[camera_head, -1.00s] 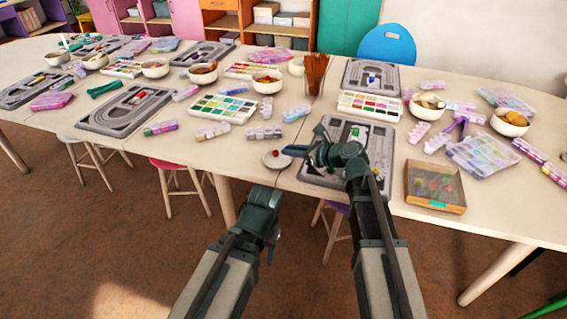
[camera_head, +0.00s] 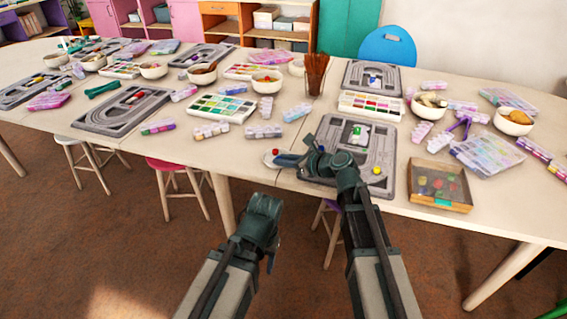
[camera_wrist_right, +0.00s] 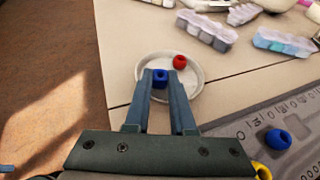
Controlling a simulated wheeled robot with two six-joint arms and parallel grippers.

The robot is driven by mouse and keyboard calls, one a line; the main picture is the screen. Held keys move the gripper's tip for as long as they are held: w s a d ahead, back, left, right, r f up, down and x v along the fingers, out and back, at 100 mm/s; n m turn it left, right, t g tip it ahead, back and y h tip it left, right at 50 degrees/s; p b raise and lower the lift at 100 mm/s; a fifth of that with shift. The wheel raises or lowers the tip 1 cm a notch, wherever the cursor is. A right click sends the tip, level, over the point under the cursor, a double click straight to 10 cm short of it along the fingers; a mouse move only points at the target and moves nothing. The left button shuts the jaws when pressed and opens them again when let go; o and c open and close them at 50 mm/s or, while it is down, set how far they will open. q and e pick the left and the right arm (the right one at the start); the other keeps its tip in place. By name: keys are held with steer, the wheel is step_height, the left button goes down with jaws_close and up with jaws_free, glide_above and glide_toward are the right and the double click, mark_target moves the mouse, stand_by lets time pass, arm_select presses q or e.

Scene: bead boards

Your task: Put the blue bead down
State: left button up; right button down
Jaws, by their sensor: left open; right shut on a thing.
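My right gripper (camera_wrist_right: 160,76) is shut on a blue bead (camera_wrist_right: 160,79) between its fingertips, over the small white dish (camera_wrist_right: 197,86) in the right wrist view. A red bead (camera_wrist_right: 179,62) lies in the dish, just beyond the held bead. I cannot tell if the held bead touches the dish. In the head view the right gripper (camera_head: 279,160) reaches left from the board and partly covers the dish (camera_head: 267,158); the red bead (camera_head: 276,152) shows there. My left gripper (camera_head: 270,260) is open, low in front of the table edge, away from the beads.
The grey bead board (camera_head: 385,140) beside the dish carries a yellow bead (camera_head: 376,170) and a green bead (camera_head: 356,130). Another blue bead (camera_wrist_right: 278,139) sits on it. A shallow box (camera_head: 440,188) of beads stands to the right; a jar (camera_head: 316,74) with brown sticks stands behind.

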steer(key=shift+f+b, duration=0.4)
steer(key=shift+b, duration=0.05)
steer(key=c, duration=1)
jaws_free()
steer(key=shift+c, duration=0.2)
steer(key=shift+r+p, duration=0.55)
steer(key=shift+p, duration=0.05)
steer(key=p+v, duration=0.4)
steer(key=v, duration=0.6)
steer(key=shift+s+d+r, duration=0.15)
steer(key=shift+s+d, duration=0.05)
steer(key=shift+s, duration=0.05)
steer(key=shift+s+d+r, duration=0.15)
steer(key=shift+s+d, duration=0.2)
steer(key=shift+d, duration=0.1)
